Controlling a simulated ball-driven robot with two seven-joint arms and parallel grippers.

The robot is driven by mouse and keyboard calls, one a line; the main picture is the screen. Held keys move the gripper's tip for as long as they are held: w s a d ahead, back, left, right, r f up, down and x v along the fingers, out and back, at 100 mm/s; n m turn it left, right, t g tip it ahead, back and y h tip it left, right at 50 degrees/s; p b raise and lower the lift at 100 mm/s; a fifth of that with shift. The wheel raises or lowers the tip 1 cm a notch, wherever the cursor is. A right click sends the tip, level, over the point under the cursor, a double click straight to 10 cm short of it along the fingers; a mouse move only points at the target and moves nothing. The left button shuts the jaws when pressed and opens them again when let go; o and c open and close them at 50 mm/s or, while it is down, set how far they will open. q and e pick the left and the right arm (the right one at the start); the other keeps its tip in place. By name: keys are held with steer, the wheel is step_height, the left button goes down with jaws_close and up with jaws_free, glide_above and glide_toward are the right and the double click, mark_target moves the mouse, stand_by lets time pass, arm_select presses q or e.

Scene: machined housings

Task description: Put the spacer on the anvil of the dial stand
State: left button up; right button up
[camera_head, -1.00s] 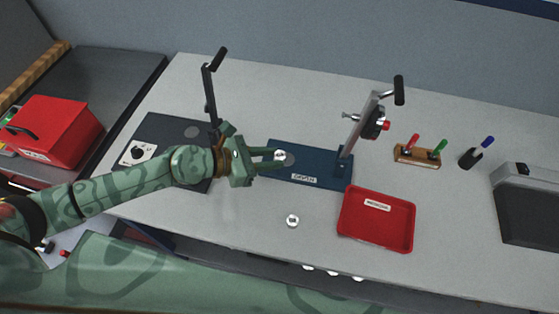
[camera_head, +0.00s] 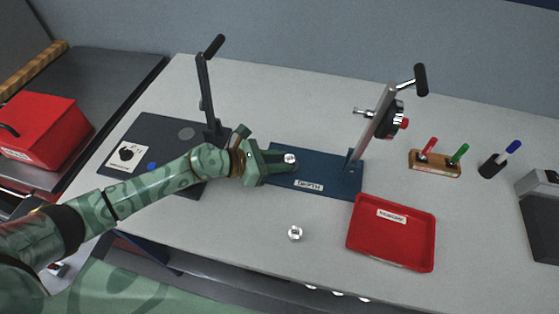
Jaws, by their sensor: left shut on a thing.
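My left gripper (camera_head: 277,164) is shut on a small silver round piece (camera_head: 290,159), which looks like the spacer. The fingers hold it over the left part of the blue base (camera_head: 335,184) of the dial stand. I cannot tell whether it touches anything below. The stand's silver column (camera_head: 374,128) rises at the right of the base and carries a round dial (camera_head: 391,121) and a dark-knobbed lever. The anvil is not distinguishable; the gripper and piece may cover it. My right gripper is not in view.
A second stand with a dark base (camera_head: 133,133) and tall lever is at left. A loose silver piece (camera_head: 295,233) lies on the table in front. A red tray (camera_head: 392,262), a wooden pen holder (camera_head: 434,169) and a dark cup (camera_head: 492,165) are at right.

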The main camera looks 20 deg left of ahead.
arm_select(q)
steer(key=shift+f, duration=0.15)
steer(key=o, duration=1)
steer(key=shift+a+r, duration=0.15)
steer(key=shift+r, duration=0.1)
steer(key=v, duration=1.1)
steer(key=shift+s+a+r, duration=0.1)
steer(key=shift+s+a, duration=0.15)
